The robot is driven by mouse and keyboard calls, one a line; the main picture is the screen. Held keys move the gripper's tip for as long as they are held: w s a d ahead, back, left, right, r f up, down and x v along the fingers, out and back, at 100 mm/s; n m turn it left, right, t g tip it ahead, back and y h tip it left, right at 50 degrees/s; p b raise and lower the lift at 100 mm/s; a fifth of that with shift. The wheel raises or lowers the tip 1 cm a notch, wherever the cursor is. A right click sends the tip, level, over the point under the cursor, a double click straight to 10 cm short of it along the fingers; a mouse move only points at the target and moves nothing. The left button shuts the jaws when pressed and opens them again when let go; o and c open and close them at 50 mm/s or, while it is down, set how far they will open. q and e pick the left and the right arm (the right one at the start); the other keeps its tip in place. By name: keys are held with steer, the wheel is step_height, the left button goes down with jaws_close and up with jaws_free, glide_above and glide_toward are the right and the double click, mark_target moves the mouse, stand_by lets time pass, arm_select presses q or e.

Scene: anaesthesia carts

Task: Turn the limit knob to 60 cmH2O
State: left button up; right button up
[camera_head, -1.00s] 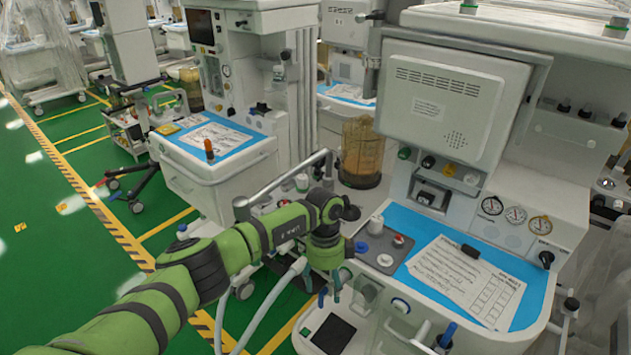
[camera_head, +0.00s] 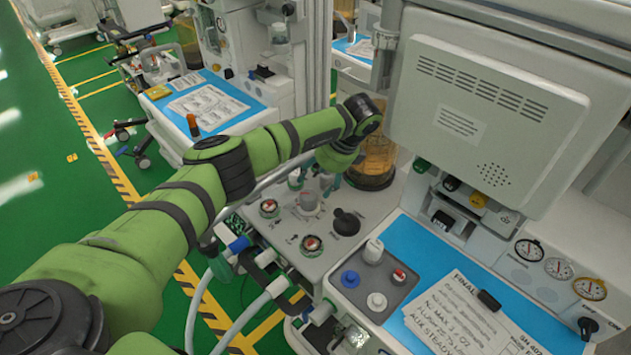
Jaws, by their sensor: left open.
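The anaesthesia cart's grey control panel (camera_head: 290,230) is in the middle of the head view. It carries two round dials with red centres, one at the left (camera_head: 269,208) and one nearer the front (camera_head: 312,244). A grey knob (camera_head: 309,200) stands near the back, and a black knob (camera_head: 346,222) at the right. I cannot tell which is the limit knob, and no 60 mark is readable. My left gripper (camera_head: 315,184) is open and points down above the back of the panel, close to the grey knob. I cannot tell whether it touches the knob. My right gripper is not in view.
An amber canister (camera_head: 372,165) stands right behind my left wrist. White hoses (camera_head: 262,310) rise at the panel's front left. A small grey block with knobs (camera_head: 375,283) and a clipboard sheet (camera_head: 465,315) lie on the blue mat (camera_head: 415,245). A large monitor housing (camera_head: 480,110) overhangs the right.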

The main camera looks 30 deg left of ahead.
mark_target(308, 194)
arm_select(q)
steer(key=x, duration=0.2)
steer(key=p+x, duration=0.1)
steer(key=x, duration=0.1)
steer(key=shift+s, duration=0.3)
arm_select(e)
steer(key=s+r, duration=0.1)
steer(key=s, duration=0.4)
arm_select(q)
steer(key=shift+w+x, duration=0.2)
steer(key=shift+x, duration=1)
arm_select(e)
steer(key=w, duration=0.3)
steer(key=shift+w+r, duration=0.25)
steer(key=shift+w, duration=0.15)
